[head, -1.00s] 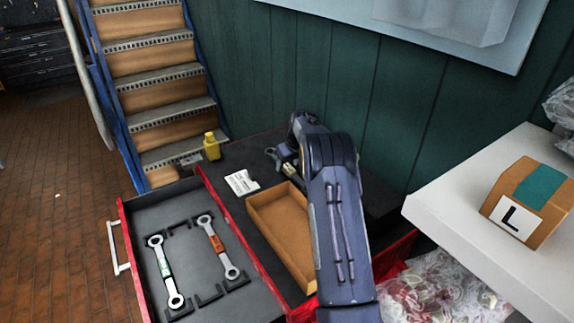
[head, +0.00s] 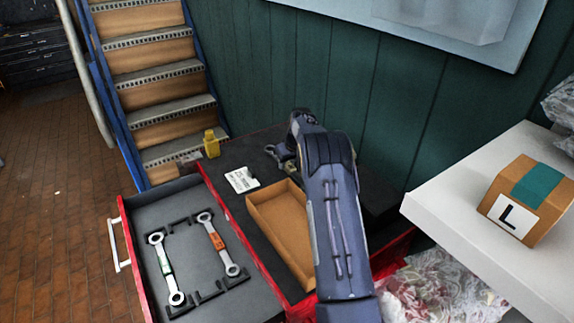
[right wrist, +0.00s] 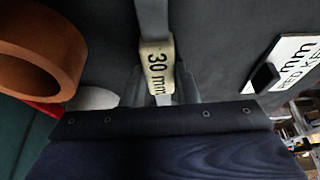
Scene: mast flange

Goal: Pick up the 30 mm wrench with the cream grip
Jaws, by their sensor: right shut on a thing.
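The wrench with the cream grip (right wrist: 157,62) is marked "30 mm" in the right wrist view. My right gripper (right wrist: 160,92) is shut on it, with its fingers at the sides of the grip. In the head view my right gripper (head: 291,160) is over the dark cabinet top, and one open grey end of the wrench (head: 271,150) sticks out to its left. My arm hides most of the rest. I cannot tell whether the wrench still touches the top. My left gripper is not in view.
An open drawer (head: 190,205) holds a green-banded wrench (head: 165,268) and an orange-banded wrench (head: 217,243). A tan tray (head: 262,222), a white card (head: 241,180) and a yellow bottle (head: 211,144) are near the gripper. A brown ring (right wrist: 38,60) shows in the wrist view. A white shelf (head: 450,195) bears a box (head: 528,200).

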